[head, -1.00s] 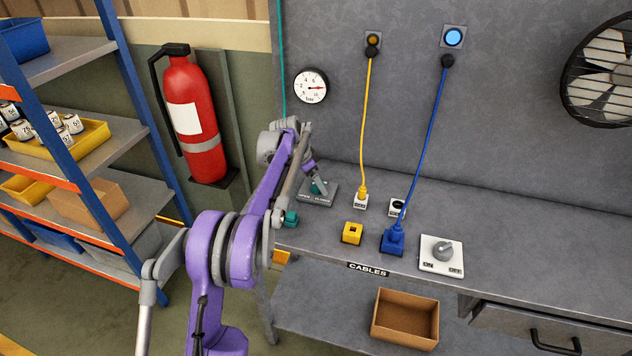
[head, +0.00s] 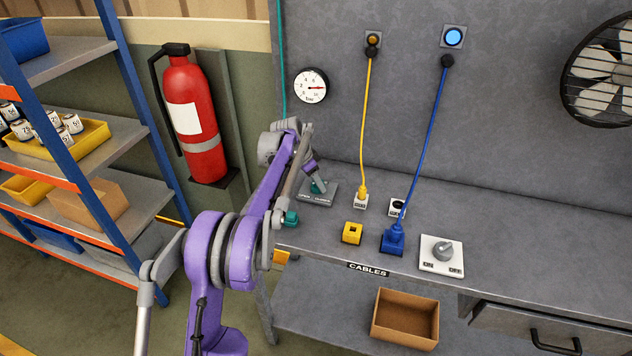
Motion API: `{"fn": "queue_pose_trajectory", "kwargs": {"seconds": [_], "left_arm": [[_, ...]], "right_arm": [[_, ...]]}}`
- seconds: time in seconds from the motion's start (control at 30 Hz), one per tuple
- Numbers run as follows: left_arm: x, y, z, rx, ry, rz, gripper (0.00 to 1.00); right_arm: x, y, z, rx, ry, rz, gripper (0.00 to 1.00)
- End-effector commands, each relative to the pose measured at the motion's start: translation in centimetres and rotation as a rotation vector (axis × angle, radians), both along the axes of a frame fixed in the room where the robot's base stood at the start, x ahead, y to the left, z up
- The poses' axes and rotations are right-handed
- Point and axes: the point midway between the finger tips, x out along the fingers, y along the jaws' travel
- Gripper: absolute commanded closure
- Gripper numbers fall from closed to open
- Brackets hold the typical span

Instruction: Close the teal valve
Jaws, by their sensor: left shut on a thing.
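The teal valve (head: 316,187) sits on a grey plate (head: 322,199) at the left end of the workbench. The plate carries labels, with "OPEN" at its left and what looks like "CLOSED" at its right. My left gripper (head: 319,185) reaches down onto the valve's handle and is shut on it. The fingers and arm hide part of the handle, so its exact angle is hard to tell. A teal pipe (head: 283,60) runs down the wall behind my arm. My right gripper is not in view.
A round gauge (head: 311,86) hangs above the valve. Right of the valve are a yellow cable (head: 367,120), a blue cable (head: 431,150), a yellow socket block (head: 352,233) and a rotary switch (head: 442,254). A fire extinguisher (head: 192,115) hangs at left.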

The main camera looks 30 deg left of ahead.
Motion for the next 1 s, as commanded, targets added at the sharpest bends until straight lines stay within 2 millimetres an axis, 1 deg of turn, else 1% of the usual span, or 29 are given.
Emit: {"fn": "queue_pose_trajectory", "kwargs": {"seconds": [0.27, 0.67, 1.0], "left_arm": [[-0.11, -0.21, -0.08, 0.0, 0.0, 0.196, 1.0], [-0.08, -0.47, -0.06, 0.002, -0.001, 0.572, 1.0], [0.01, -0.62, 0.01, 0.003, -0.001, 0.895, 1.0]], "right_arm": [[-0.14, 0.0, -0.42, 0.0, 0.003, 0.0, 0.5], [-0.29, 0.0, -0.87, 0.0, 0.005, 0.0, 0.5], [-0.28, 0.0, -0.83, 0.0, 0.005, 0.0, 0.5]]}}
